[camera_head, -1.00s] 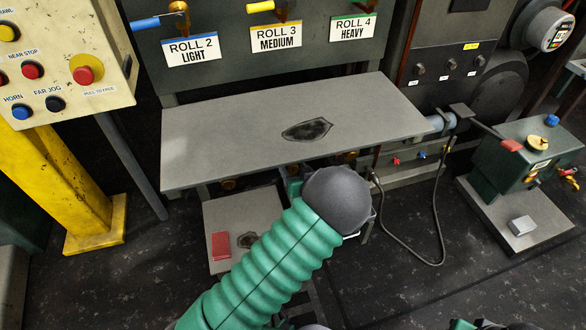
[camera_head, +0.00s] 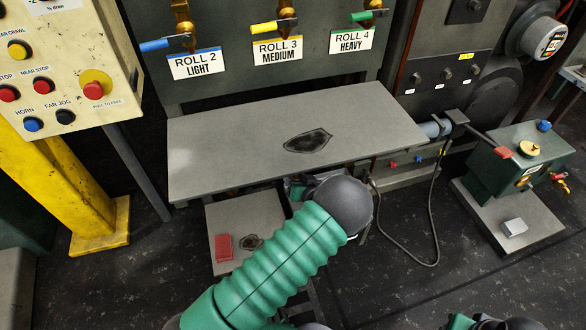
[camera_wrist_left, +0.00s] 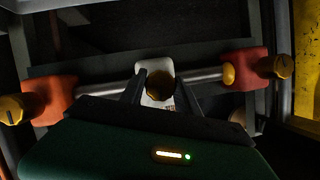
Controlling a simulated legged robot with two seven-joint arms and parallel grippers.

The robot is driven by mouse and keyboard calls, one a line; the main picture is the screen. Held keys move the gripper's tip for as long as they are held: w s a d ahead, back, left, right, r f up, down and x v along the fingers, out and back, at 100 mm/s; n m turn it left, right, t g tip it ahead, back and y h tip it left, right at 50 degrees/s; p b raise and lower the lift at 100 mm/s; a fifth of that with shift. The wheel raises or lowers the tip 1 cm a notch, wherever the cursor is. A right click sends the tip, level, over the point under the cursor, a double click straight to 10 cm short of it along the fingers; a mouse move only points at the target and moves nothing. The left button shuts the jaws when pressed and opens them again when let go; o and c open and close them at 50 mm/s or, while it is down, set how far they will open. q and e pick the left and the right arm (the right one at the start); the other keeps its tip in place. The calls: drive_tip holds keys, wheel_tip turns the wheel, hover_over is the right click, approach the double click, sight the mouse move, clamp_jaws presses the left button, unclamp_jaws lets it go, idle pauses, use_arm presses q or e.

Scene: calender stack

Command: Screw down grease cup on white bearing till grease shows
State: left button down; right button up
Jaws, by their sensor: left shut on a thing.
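In the left wrist view, the white bearing (camera_wrist_left: 153,68) sits at the middle of a horizontal metal bar. A brass grease cup (camera_wrist_left: 159,86) sits on it, facing the camera. My left gripper (camera_wrist_left: 160,97) has one dark finger on each side of this cup and is shut on it. No grease can be made out at the bearing. In the head view, my green left arm reaches under the edge of the grey table (camera_head: 230,140). Its dark joint hides the gripper, cup and bearing there. My right gripper cannot be seen.
An orange bearing (camera_wrist_left: 50,99) and a red bearing (camera_wrist_left: 240,70), both with brass cups, flank the white one. Below the table, a low shelf (camera_head: 225,210) holds a red block (camera_head: 223,247). A green box (camera_head: 508,175) with a knob and valves stands right. A yellow post (camera_head: 85,185) stands left.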

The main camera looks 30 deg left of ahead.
use_arm(q)
drive_tip(key=shift+d+r+m+p, duration=0.1)
drive_tip(key=shift+r+m+p, duration=0.2)
drive_tip(key=shift+p, duration=0.2)
drive_tip(key=shift+f+m+g+y+p, duration=0.2)
drive_tip(key=shift+m+g+y+p, duration=0.2)
drive_tip(key=shift+m+p, duration=0.15)
drive_tip(key=shift+f+m+y, duration=0.15)
drive_tip(key=shift+m+y, duration=0.15)
drive_tip(key=shift+m, duration=0.15)
drive_tip(key=shift+d+m+y+p, duration=0.1)
drive_tip(key=shift+m+y+p, duration=0.3)
drive_tip(key=shift+m, duration=0.2)
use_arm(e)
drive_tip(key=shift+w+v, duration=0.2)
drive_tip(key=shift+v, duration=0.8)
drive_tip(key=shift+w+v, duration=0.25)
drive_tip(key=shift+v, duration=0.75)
use_arm(q)
drive_tip(key=shift+f+g, duration=0.1)
drive_tip(key=shift+g, duration=0.3)
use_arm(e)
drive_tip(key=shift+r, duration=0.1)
use_arm(q)
drive_tip(key=c, duration=1)
unclamp_jaws()
drive_tip(key=shift+w, duration=0.1)
drive_tip(key=shift+o, duration=0.5)
